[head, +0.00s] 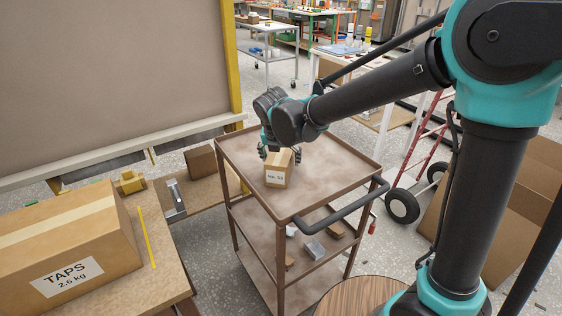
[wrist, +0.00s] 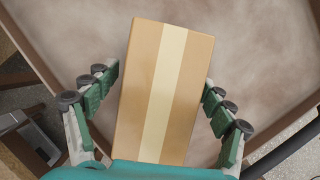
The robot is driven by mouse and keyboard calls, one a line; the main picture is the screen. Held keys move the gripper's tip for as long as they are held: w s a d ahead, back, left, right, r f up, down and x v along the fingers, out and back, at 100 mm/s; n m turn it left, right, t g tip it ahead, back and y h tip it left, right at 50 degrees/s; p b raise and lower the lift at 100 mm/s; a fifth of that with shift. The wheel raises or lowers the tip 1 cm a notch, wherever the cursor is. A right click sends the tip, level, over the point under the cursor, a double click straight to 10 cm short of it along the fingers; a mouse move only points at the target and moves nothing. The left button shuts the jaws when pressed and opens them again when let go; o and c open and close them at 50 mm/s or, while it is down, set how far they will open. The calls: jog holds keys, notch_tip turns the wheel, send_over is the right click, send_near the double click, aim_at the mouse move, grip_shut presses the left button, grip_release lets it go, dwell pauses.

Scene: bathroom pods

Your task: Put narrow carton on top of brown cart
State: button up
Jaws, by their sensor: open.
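The narrow carton (head: 278,174) is a small brown box with a pale tape strip and a white label. It stands on the top shelf of the brown cart (head: 330,180). My gripper (head: 281,152) is right above and around the carton. In the wrist view, the carton (wrist: 164,90) lies between the green fingers of my gripper (wrist: 162,98), with a gap on each side. The fingers are open and do not touch it. The cart's top (wrist: 265,50) shows around the carton.
The cart's handle (head: 340,207) sticks out at the front right. A red hand truck (head: 425,150) stands to the right. Much of the cart's top is clear.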

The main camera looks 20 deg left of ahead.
jog(key=v, duration=1)
jog(key=shift+s+r, duration=0.1)
jog(key=shift+r, duration=0.3)
jog(key=shift+d, duration=0.1)
